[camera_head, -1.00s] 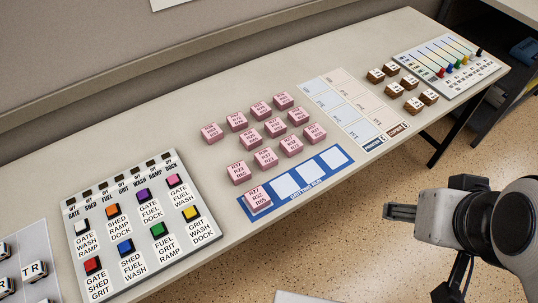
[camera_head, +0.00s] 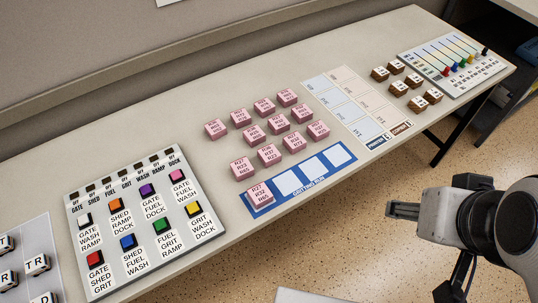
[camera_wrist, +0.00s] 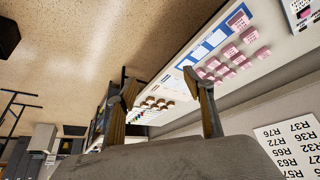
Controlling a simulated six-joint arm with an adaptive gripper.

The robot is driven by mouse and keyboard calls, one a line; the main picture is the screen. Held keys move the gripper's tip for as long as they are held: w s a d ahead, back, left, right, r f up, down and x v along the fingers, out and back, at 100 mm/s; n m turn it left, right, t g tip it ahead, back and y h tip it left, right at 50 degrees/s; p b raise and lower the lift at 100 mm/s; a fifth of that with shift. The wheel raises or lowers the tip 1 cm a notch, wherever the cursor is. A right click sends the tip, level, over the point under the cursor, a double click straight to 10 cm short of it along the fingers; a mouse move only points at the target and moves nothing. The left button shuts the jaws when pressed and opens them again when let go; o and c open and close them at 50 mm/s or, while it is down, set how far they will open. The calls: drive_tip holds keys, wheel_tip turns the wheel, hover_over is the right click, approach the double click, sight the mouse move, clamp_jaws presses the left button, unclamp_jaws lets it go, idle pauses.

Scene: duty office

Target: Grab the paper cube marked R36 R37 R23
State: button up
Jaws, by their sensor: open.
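Several pink paper cubes with small printed labels (camera_head: 267,154) stand in rows on the table, and one pink cube (camera_head: 259,195) sits on the first square of the blue strip (camera_head: 325,178). The print is too small for me to tell which cube reads R36 R37 R23. The pink cubes also show at the upper right of the wrist view (camera_wrist: 229,51). My gripper (camera_head: 403,210) is off the table's front edge, over the floor, well to the right of the cubes. In the wrist view its two fingers (camera_wrist: 160,88) are apart with nothing between them.
A board with coloured buttons (camera_head: 145,222) lies left of the cubes. Right of them are a pale card grid (camera_head: 357,100), several brown blocks (camera_head: 405,80) and a slider panel (camera_head: 455,60). A wall sheet of R numbers (camera_wrist: 290,148) shows in the wrist view. Bare tabletop lies behind the cubes.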

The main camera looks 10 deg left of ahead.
sight(286, 181)
drive_tip(key=shift+o, duration=0.6)
